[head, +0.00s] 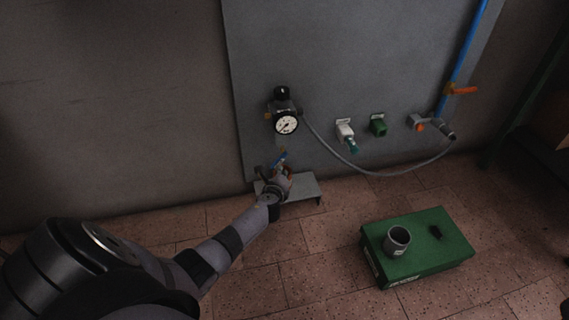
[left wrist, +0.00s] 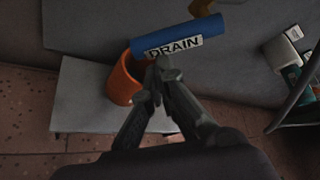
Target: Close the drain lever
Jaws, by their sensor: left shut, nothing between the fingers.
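The drain lever (left wrist: 180,38) is a blue bar with a white label reading DRAIN in the left wrist view. In the head view it shows as a small blue bar (head: 279,158) below the gauge, tilted up to the right. My left gripper (left wrist: 160,68) is shut and empty, its fingertips together right at the lower edge of the label. They look close to the lever or touching it; I cannot tell which. In the head view my left gripper (head: 284,178) is just below the lever and partly hides the parts around it. My right gripper is not in view.
An orange cup (left wrist: 122,83) is by the lever, over a grey shelf (head: 306,187). A gauge (head: 286,123), a hose (head: 372,173) and white (head: 345,131) and green (head: 378,125) fittings are on the wall panel. A green box (head: 436,246) holding a grey cup (head: 397,240) stands on the floor.

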